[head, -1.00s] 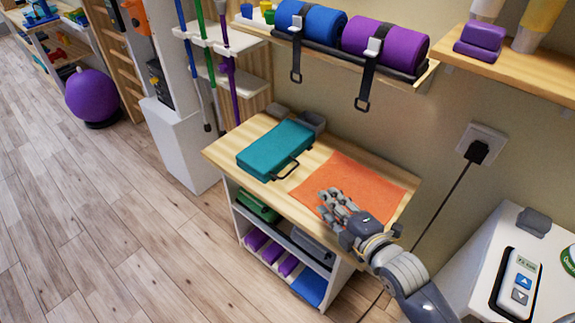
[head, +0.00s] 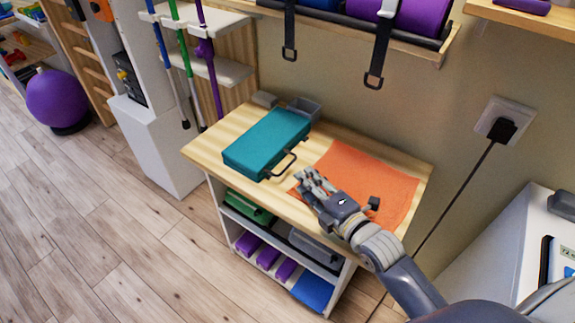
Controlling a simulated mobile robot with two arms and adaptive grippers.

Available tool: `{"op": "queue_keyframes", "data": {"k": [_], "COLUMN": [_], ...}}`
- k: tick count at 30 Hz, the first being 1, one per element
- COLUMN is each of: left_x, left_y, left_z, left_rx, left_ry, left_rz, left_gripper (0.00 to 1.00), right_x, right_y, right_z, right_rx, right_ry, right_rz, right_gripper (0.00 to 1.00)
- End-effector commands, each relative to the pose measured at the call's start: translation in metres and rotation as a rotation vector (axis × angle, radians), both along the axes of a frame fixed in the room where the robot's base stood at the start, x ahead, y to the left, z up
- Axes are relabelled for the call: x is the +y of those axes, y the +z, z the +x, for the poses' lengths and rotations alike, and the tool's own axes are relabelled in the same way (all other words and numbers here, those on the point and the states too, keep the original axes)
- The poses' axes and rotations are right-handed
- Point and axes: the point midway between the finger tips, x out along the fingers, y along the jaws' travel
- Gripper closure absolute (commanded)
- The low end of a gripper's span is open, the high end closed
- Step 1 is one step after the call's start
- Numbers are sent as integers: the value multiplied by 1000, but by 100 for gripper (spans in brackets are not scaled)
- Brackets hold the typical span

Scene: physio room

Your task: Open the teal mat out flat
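The teal mat (head: 266,142) is folded into a thick flat block with a dark carry handle on its right front side. It lies on the left part of the wooden top of a small shelf unit (head: 213,150). My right gripper (head: 306,184) is over the near part of an orange cloth (head: 378,185), a little right of the mat's handle. Its fingers are spread and look empty, and it appears apart from the mat. My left gripper is out of view.
Small grey containers (head: 304,108) stand behind the mat. Purple rolls, a green item and a blue item fill the shelves below. A wall shelf (head: 400,38) with straps hangs above. A black cable (head: 455,195) runs down on the right.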

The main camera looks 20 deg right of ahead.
Motion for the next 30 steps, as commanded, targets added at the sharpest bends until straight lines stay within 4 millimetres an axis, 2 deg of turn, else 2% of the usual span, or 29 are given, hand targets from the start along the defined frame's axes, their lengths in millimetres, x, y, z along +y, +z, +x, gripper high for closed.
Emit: {"op": "queue_keyframes", "data": {"k": [9,13,18,27,28,30], "left_x": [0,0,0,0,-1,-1], "left_y": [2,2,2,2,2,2], "left_z": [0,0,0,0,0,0], "left_rx": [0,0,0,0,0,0], "left_ry": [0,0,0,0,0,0], "left_rz": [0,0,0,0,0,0], "left_gripper": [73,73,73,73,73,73], "right_x": [15,20,24,24,24,24], "right_y": [-9,-12,-14,-15,-15,-15], "right_z": [56,73,85,87,87,87], "right_rx": [-1,1,1,1,1,1], "right_ry": [-1,0,1,1,1,1], "right_rz": [2,2,1,0,0,0], "right_gripper": [73,73,73,73,78,94]}}
